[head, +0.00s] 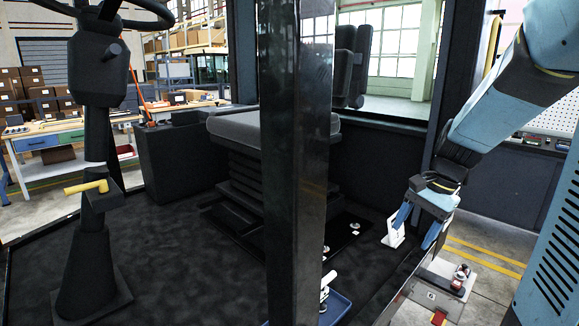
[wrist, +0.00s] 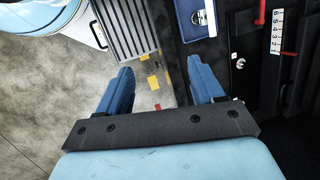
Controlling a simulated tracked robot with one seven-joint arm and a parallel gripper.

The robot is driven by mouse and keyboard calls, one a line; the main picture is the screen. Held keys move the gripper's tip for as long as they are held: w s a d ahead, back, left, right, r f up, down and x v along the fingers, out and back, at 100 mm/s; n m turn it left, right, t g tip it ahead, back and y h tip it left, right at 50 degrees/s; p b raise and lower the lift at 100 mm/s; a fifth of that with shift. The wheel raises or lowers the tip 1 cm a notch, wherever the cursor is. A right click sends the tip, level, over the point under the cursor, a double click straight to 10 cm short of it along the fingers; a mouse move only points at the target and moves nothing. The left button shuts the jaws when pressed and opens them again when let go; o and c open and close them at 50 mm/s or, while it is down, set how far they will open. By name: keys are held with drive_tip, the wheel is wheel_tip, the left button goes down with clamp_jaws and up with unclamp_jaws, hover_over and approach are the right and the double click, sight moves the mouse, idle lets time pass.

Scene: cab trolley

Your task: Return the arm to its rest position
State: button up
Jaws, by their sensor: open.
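My gripper (head: 415,235) is at the right in the head view, at the end of my blue arm, which reaches down from the upper right. Its two blue fingers point down beside the cab floor's right edge. In the wrist view, my gripper (wrist: 159,66) has its fingers wide apart with nothing between them. The floor with yellow marks shows below through the gap. A white upright piece (head: 393,230) stands close to the left finger in the head view; I cannot tell whether they touch.
A dark pillar (head: 293,150) stands in front of the seat (head: 235,130). A steering column with a yellow handle (head: 86,187) is at the left. A blue tray (head: 338,309) sits low behind the pillar. A red lever (wrist: 260,12) and a numbered strip (wrist: 277,35) lie right of the gripper.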

drive_tip(key=s+a+r+n+t+h, duration=0.1)
drive_tip(key=s+a+r+n+t, duration=0.1)
drive_tip(key=s+r+n, duration=0.3)
drive_tip(key=s+a+r+n+t+h, duration=0.2)
drive_tip(key=s+r+n+t, duration=0.1)
drive_tip(key=s, duration=0.5)
drive_tip(key=shift+s+a+r+n, duration=0.2)
drive_tip(key=shift+a+r+n, duration=0.1)
drive_tip(key=shift+r+n, duration=0.65)
drive_tip(key=shift+f, duration=0.1)
